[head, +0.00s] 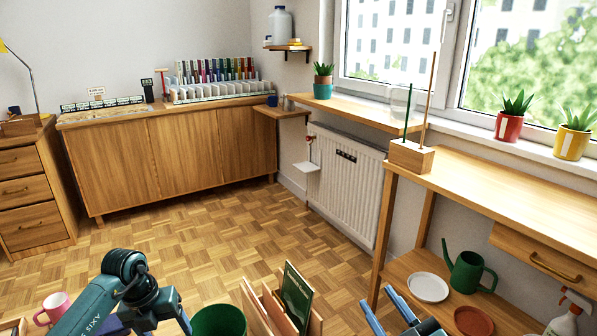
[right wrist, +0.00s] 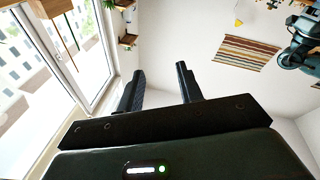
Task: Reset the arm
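My right gripper (head: 376,296) shows at the bottom edge of the head view, right of centre, with its fingers pointing up and to the left. In the right wrist view its two dark fingers (right wrist: 160,85) stand well apart, with nothing between them. My left arm (head: 125,275) comes in at the lower left of the head view, bent at a dark joint. Its teal links also show at the upper right of the right wrist view (right wrist: 296,50). The left gripper itself does not show.
A wooden desk (head: 480,190) stands on the right, bearing a wooden block (head: 411,157) with thin rods. Below are a white plate (head: 428,287) and green watering can (head: 468,271). A wooden book holder (head: 262,308) and green bin (head: 218,321) stand in front. Mid-floor is clear.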

